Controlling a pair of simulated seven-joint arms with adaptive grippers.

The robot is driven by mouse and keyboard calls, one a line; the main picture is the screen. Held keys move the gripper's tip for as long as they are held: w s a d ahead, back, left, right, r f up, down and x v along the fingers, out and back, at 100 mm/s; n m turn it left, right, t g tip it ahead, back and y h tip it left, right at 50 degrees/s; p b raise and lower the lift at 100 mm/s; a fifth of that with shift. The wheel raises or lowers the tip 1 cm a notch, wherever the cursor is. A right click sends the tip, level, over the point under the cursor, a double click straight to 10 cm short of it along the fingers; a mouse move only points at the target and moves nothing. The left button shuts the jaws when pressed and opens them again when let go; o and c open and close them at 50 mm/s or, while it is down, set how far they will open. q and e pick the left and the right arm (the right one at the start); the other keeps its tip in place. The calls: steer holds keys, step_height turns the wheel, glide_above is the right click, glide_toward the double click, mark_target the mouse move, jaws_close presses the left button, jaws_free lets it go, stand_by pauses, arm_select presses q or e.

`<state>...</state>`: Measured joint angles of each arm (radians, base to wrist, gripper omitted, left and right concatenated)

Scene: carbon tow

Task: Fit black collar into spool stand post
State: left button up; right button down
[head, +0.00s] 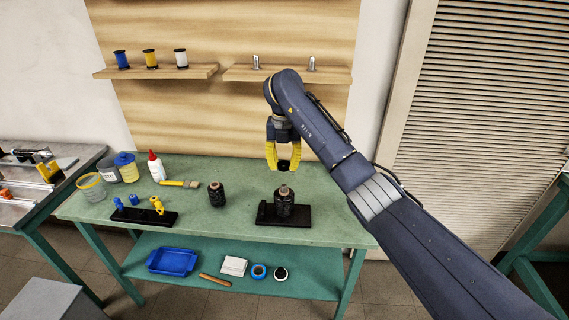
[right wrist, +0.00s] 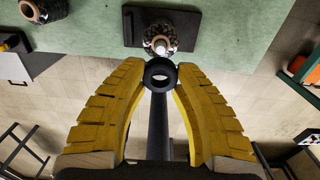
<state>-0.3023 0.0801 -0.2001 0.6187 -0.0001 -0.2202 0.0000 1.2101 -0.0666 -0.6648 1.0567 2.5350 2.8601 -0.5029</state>
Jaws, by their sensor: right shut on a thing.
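The black collar (right wrist: 149,80) is a small ring between the yellow fingertips of my right gripper (right wrist: 160,76), which is shut on it. In the head view the right gripper (head: 284,163) points down above the spool stand, and the collar (head: 284,163) shows as a dark spot between its fingers. The spool stand has a flat black base (head: 300,222) and carries a black tow spool (head: 284,206). The pale top of its post or core (head: 284,188) shows above the spool, below and apart from the collar. My left gripper is not in view.
A second black spool (head: 217,196) stands left of the stand on the green table (head: 240,231). A brush (head: 180,184), glue bottle (head: 156,166), jars and a black rack (head: 145,216) with blue and yellow pieces are farther left. The lower shelf holds a blue tray (head: 172,261).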

mark_target(284, 186)
steer(key=shift+f, duration=0.1)
steer(key=shift+f, duration=2.75)
steer(key=shift+f, duration=1.85)
steer(key=c, duration=1.1)
jaws_free()
steer(key=shift+r, duration=0.1)
step_height(284, 186, up, 12)
steer(key=shift+s+f, duration=0.1)
